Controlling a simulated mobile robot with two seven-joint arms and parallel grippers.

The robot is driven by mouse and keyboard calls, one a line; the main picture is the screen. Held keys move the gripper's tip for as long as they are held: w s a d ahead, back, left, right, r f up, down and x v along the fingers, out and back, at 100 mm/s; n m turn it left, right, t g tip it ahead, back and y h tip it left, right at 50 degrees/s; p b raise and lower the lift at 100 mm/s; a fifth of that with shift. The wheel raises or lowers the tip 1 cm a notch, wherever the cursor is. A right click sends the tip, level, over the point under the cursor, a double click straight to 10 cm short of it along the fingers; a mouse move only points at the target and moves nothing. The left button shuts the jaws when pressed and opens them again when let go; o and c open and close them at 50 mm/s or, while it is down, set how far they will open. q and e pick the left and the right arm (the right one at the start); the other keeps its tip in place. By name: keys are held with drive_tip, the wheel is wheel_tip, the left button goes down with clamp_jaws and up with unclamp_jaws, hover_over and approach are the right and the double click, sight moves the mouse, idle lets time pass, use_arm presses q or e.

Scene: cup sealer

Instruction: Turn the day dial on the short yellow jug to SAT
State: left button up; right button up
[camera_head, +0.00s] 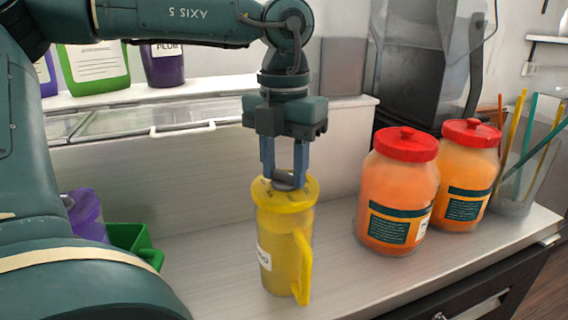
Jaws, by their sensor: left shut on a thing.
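The short yellow jug (283,262) stands upright on the metal counter, with its handle (302,268) toward the front right and a white label partly showing on its left side. Its yellow lid (268,197) has small dark markings, too small to read. My left gripper (285,180) points straight down from above and is shut on the day dial (286,187) at the middle of the lid. The fingers hide part of the dial, so I cannot tell which day it shows. My right gripper is not in view.
Two orange jars with red lids (404,146) (471,133) stand to the right, beside a clear container of colored sticks (520,180). A purple container (86,214) and a green one (130,240) are at the left. Bare counter (215,245) lies left of the jug.

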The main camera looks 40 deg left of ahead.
sight(283, 173)
use_arm(q)
drive_tip(key=m, duration=0.4)
drive_tip(key=shift+a, duration=0.1)
drive_tip(key=m, duration=0.5)
drive_tip(key=shift+p, duration=0.4)
idle(0.4)
drive_tip(key=o, duration=1)
wheel_tip(283, 173, up, 13)
drive_tip(key=shift+r+p, duration=0.1)
drive_tip(key=shift+p, duration=0.25)
